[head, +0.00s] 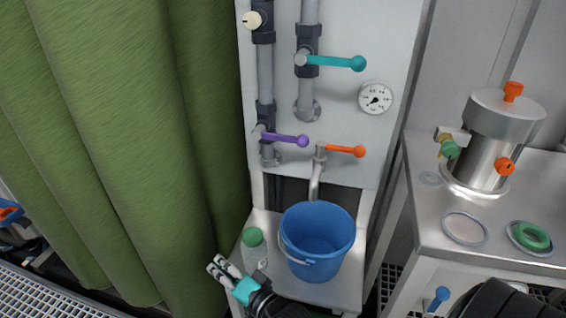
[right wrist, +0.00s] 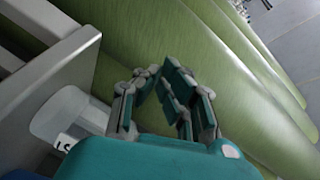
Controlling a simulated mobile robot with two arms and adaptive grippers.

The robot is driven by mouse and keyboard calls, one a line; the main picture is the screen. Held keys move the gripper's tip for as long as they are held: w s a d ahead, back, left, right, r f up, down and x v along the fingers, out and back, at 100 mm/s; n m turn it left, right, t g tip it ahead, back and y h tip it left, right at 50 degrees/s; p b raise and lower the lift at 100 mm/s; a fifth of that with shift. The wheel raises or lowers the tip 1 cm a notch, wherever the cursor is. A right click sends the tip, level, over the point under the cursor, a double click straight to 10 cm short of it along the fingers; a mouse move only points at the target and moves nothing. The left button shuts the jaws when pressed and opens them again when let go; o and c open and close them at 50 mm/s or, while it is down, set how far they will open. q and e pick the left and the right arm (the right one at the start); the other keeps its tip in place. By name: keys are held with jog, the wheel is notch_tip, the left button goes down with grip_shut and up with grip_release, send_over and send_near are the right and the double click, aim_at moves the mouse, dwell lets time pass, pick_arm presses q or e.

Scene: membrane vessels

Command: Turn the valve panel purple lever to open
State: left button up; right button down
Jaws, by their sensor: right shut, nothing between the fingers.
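The purple lever (head: 286,139) is on the lower left of the white valve panel (head: 345,130), on a grey vertical pipe (head: 265,80). It points right, nearly horizontal, across the pipe. My right gripper (head: 217,265) is at the bottom of the head view, well below and left of the lever, in front of the green curtain and apart from the panel. Its fingers (right wrist: 158,78) also show in the right wrist view, shut and empty with the curtain behind them. The lever does not show there. My left gripper is not in view.
A teal lever (head: 335,62), an orange lever (head: 345,150) and a gauge (head: 375,98) share the panel. A blue bucket (head: 318,240) and a green-capped bottle (head: 253,249) stand below. A green curtain (head: 120,130) hangs left. A steel vessel (head: 487,150) stands on the right bench.

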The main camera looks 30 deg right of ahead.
aim_at(280, 138)
jog(key=d+r+m+t+h, duration=0.2)
jog(key=d+r+m+h, duration=0.1)
jog(key=m, duration=0.5)
jog(key=d+r+m+t+h, duration=0.2)
jog(key=d+r+m+h, duration=0.2)
jog(key=r+m+h, duration=0.2)
jog(key=w+d+r+m+t+h+b, duration=0.1)
jog(key=r+m+h, duration=0.4)
jog(key=m, duration=0.5)
jog(key=shift+w+d+r+m+t+h, duration=0.1)
jog(key=shift+d+m+t+h, duration=0.3)
jog(key=shift+d+t+h, duration=0.7)
pick_arm(q)
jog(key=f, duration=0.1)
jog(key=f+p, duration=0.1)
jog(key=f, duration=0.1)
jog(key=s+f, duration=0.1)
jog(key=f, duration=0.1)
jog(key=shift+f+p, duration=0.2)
jog(key=shift+p, duration=0.15)
pick_arm(e)
jog(key=w+d+r+m+g+h, duration=0.2)
jog(key=d+r+m+g+h, duration=0.4)
jog(key=d+r+m+h, duration=0.1)
jog(key=d+m+h, duration=0.1)
jog(key=d+m, duration=0.1)
jog(key=m, duration=0.1)
jog(key=shift+d+r, duration=0.25)
jog(key=shift+r, duration=0.1)
